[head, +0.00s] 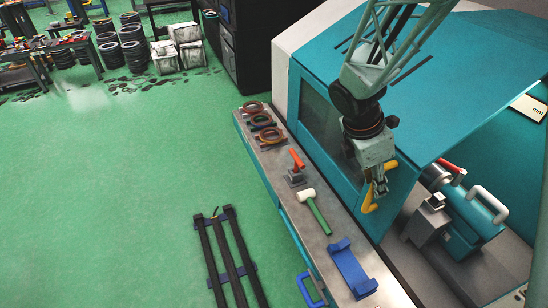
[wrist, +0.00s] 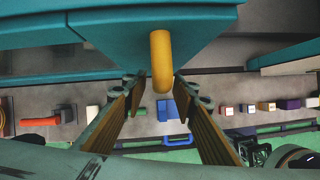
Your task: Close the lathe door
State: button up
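The lathe door (head: 320,125) is a teal panel with a dark window. It stands open, and the machine's inside shows to its right. Its yellow handle (head: 370,207) sticks out at the door's right edge, partly hidden by my gripper (head: 379,186). In the wrist view the handle (wrist: 161,60) hangs from the teal door edge (wrist: 150,22) and appears between my two fingers (wrist: 159,88). The fingers are spread, with a gap on each side of the handle. I see no contact, and the exact depth is hard to tell.
A grey ledge (head: 315,240) along the lathe front holds a white-headed mallet (head: 314,210), a blue bracket (head: 352,268), a red-handled tool (head: 296,165) and several rings (head: 261,121). The open lathe interior (head: 455,215) lies right of the door.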

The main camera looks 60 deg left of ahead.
jog(key=shift+w+f, duration=0.1)
jog(key=shift+f, duration=0.2)
grip_shut()
